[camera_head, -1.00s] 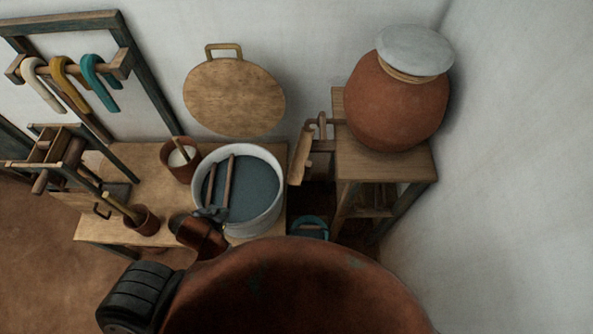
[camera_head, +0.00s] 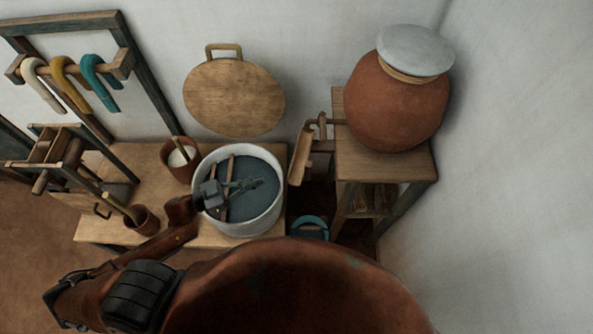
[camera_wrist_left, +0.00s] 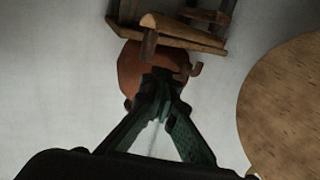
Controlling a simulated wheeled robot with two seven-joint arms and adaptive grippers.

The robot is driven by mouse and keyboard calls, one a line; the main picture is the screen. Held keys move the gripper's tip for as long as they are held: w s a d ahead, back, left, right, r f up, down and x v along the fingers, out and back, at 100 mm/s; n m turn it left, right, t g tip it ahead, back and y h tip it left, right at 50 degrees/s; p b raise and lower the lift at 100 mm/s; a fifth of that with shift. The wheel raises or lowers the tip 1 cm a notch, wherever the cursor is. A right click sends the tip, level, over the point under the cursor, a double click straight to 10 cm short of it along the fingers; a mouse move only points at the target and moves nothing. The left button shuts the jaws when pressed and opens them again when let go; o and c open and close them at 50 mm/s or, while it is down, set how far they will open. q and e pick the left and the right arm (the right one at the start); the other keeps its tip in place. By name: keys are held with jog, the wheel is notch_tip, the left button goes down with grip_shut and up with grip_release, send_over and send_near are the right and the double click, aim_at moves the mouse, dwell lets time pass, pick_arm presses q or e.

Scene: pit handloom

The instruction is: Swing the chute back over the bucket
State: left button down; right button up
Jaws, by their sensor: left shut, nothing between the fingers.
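The chute (camera_head: 301,155) is a pale wooden trough on a small bracket at the left side of the jar stand, between the white tub and the stand. The bucket (camera_head: 310,224), with a teal rim, is low down below the chute, its near side hidden by my own body. My left gripper (camera_head: 258,183) is over the white tub, left of the chute and apart from it. In the left wrist view its green fingers (camera_wrist_left: 160,82) are shut and empty, in front of the clay jar. My right gripper is not in view.
The clay jar (camera_head: 396,108) with a grey lid stands on the wooden stand (camera_head: 397,166). The white tub (camera_head: 275,208) of blue liquid, with sticks across it, is on the low table (camera_head: 143,163). A round wooden board (camera_head: 235,97) is at the wall.

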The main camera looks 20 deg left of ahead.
pick_arm(q)
jog(key=shift+m+g+h, duration=0.4)
jog(key=shift+g+h, duration=0.1)
jog(key=shift+h, duration=0.1)
jog(key=x, duration=1.2)
jog(key=shift+s+d+r, duration=0.3)
jog(key=shift+s+d, duration=0.05)
jog(key=shift+d, duration=0.1)
jog(key=shift+w+d, duration=0.35)
jog(key=shift+d, duration=0.1)
jog(key=shift+d+p, duration=0.1)
jog(key=shift+p, duration=0.2)
jog(key=shift+d+r, duration=0.1)
jog(key=shift+d, duration=0.1)
jog(key=w+d+n+t+y+p, duration=0.1)
jog(key=d+t+p, duration=0.1)
jog(key=d+p, duration=0.2)
jog(key=shift+w+d+n+y, duration=0.3)
jog(key=shift+d, duration=0.75)
